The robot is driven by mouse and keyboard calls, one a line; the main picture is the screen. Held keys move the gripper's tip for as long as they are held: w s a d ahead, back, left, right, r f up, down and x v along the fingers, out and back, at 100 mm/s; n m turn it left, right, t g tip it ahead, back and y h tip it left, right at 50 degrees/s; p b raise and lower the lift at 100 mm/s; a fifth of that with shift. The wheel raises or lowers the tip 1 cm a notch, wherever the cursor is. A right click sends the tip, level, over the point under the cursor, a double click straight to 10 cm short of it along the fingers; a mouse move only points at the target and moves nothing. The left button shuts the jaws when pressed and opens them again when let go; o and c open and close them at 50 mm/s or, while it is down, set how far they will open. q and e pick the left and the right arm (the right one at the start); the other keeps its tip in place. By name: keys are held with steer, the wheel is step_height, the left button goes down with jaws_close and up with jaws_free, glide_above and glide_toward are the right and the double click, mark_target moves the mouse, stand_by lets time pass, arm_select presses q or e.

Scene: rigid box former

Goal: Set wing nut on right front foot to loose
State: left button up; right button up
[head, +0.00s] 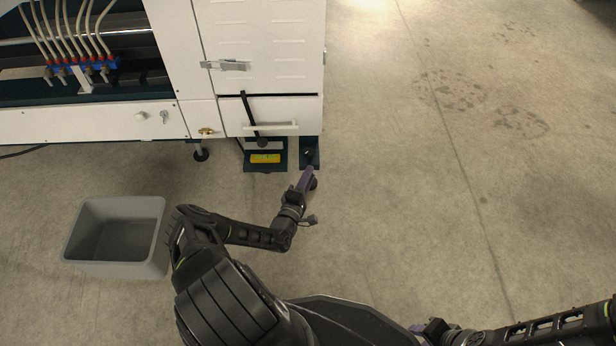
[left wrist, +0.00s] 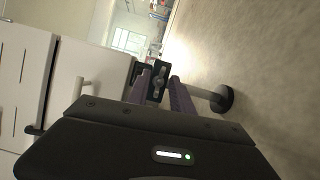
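The right front foot shows in the left wrist view as a pale rod with a round black pad (left wrist: 222,98). A dark bracket joins it to the machine's corner, and a small grey piece that looks like the wing nut (left wrist: 159,82) sits on this bracket. My left gripper (head: 309,173) is at this corner in the head view. Its purple fingers (left wrist: 159,75) stand apart on either side of the nut in the left wrist view; I see no clear contact. The nut is too small to tell in the head view. My right gripper (head: 425,329) is partly visible at the bottom edge.
The white machine (head: 262,70) fills the upper left, with a drawer handle (head: 271,127) and a yellow label (head: 265,158) near the foot. A grey bin (head: 115,262) stands on the floor at left. The floor at right is clear.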

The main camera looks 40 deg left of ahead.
arm_select(q)
steer(key=p+v, duration=0.3)
steer(key=v, duration=0.5)
stand_by(0.5)
